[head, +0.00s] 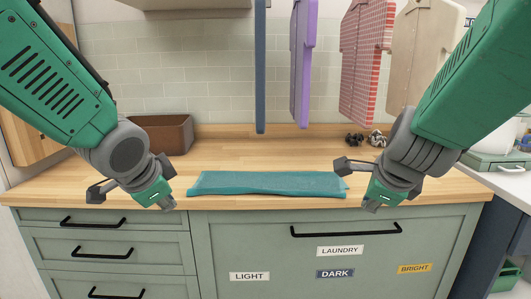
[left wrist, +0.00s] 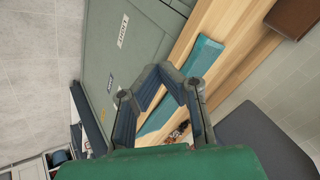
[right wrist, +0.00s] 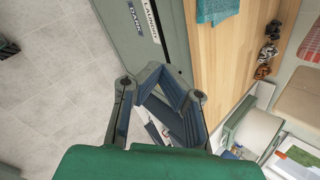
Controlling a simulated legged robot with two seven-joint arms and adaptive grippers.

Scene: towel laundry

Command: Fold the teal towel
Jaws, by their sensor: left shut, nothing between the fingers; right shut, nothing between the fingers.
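The teal towel (head: 268,184) lies as a long, narrow folded strip near the front edge of the wooden counter. It also shows in the left wrist view (left wrist: 205,58), and one end shows in the right wrist view (right wrist: 214,8). My left gripper (head: 158,195) is shut and empty, left of the towel's left end and apart from it. My right gripper (head: 376,196) is shut and empty, just right of the towel's right end. No towel is between the fingers of either gripper.
The wooden counter (head: 230,152) is clear behind the towel. A brown bin (head: 160,134) stands at the back left, and small dark and patterned items (head: 355,140) lie at the back right. Drawers (head: 300,240) with labels are below.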

